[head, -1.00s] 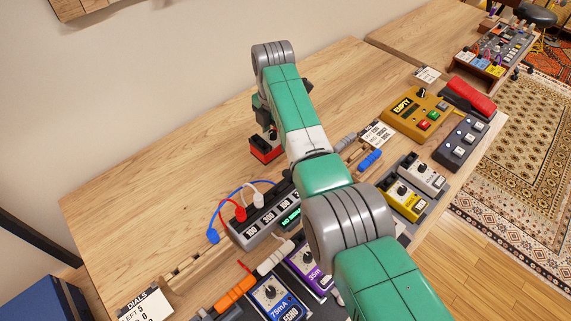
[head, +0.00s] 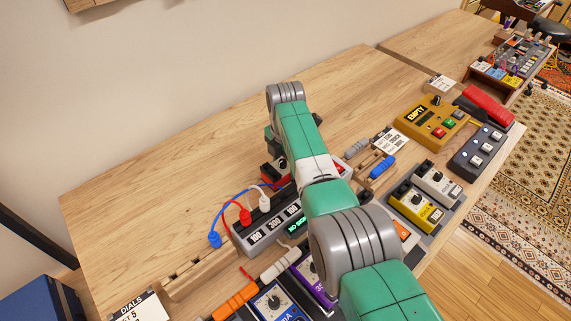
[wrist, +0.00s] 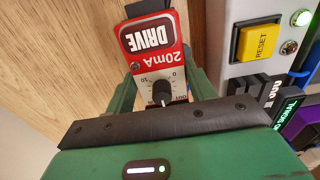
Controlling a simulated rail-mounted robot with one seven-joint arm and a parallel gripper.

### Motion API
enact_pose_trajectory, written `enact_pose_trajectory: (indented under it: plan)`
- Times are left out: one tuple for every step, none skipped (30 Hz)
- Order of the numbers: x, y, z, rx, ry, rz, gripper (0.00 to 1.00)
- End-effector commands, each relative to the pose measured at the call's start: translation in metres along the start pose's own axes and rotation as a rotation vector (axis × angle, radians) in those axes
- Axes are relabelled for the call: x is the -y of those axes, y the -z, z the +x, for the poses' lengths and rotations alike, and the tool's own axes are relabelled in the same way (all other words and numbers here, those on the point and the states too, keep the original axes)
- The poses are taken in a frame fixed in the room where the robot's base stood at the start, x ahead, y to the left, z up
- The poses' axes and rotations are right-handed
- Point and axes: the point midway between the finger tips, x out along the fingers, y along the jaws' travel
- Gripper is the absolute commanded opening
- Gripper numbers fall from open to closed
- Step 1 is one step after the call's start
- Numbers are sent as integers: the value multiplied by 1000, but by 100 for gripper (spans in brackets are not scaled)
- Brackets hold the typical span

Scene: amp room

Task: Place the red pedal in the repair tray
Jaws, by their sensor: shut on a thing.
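The red pedal (wrist: 153,38), marked DRIVE and 20mA with a black knob, is held between the green fingers of my gripper (wrist: 163,85) in the wrist view. The gripper is shut on it. In the head view the red pedal (head: 272,174) shows partly beside the power supply box, behind my arm. I cannot tell from this view whether it touches the table. No tray is clearly labelled as the repair tray. A grey tray (head: 432,236) at the right holds a yellow pedal and a white pedal.
The power supply box (head: 240,236) with red, white and blue plugs is close to the held pedal; its yellow RESET button (wrist: 262,43) shows in the wrist view. Blue and purple pedals are at the front. A yellow EMPTY box (head: 428,122) is right. The back-left tabletop is bare.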

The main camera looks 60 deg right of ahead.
Motion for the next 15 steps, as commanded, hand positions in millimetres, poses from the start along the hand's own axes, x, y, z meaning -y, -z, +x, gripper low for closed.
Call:
enact_pose_trajectory:
  plan:
    - [0, 0, -1, 1, -1, 0, 18]
    - [0, 0, -1, 1, -1, 0, 18]
    - [0, 0, 1, 1, -1, 0, 18]
    - [0, 0, 2, 1, -1, 0, 18]
    - [0, 0, 3, 1, -1, 0, 18]
    - [0, 0, 3, 0, 0, 0, 60]
    - [0, 0, 2, 0, 1, 0, 66]
    - [0, 0, 2, 0, 1, 0, 72]
    - [0, 0, 2, 0, 1, 0, 76]
    - [0, 0, 2, 0, 1, 0, 76]
    - [0, 0, 2, 0, 1, 0, 76]
    - [0, 0, 2, 0, 1, 0, 76]
    - [0, 0, 2, 0, 1, 0, 76]
    - [0, 0, 2, 0, 1, 0, 76]
    - [0, 0, 2, 0, 1, 0, 76]
